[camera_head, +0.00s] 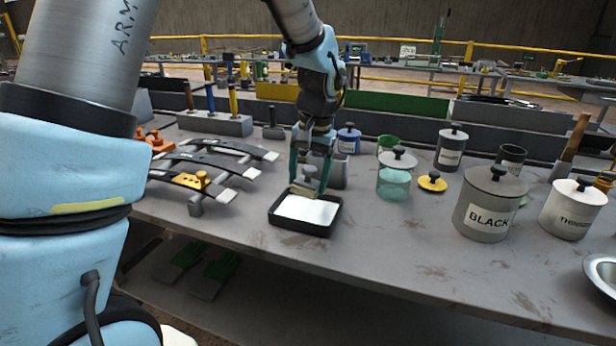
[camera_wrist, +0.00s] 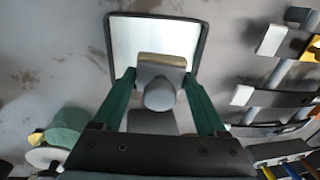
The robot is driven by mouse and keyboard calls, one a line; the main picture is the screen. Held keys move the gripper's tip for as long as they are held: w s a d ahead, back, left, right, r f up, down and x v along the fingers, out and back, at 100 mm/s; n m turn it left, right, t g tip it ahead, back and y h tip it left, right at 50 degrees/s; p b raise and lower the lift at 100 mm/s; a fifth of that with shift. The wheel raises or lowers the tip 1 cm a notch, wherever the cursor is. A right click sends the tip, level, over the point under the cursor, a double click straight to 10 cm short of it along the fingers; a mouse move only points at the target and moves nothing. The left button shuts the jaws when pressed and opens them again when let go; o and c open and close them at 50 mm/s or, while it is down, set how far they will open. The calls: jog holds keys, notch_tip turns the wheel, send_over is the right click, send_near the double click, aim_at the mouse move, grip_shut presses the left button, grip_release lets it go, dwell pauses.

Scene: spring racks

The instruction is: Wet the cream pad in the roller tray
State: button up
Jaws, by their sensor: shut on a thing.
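The roller tray (camera_head: 305,230) is a shallow black tray with a white inside, near the front of the grey bench; in the wrist view its rim (camera_wrist: 203,45) lies ahead of my fingers. My gripper (camera_head: 308,183) points down over the tray's back edge, its green fingers (camera_wrist: 158,92) shut on the cream pad's grey knob. The cream pad (camera_head: 304,191) is a small block under the grey holder; its cream edge (camera_wrist: 160,60) overlaps the tray's near part in the wrist view. Whether its underside touches the white surface is hidden.
A grey block (camera_head: 338,172) stands just behind the tray. To the right are a teal jar (camera_head: 394,183), a yellow lid (camera_head: 432,182), a BLACK pot (camera_head: 489,215) and a thinner pot (camera_head: 573,212). Dark strips with pale ends (camera_head: 205,168) lie left. Bench front is clear.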

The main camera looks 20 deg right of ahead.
aim_at(308, 215)
jog(key=shift+f+b, duration=1.55)
jog(key=shift+f, duration=1.25)
jog(key=shift+f, duration=0.25)
jog(key=shift+r+p, duration=1.8)
jog(key=shift+r, duration=0.45)
jog(key=shift+r, duration=0.1)
notch_tip(308, 215, up, 4)
jog(key=p, duration=0.3)
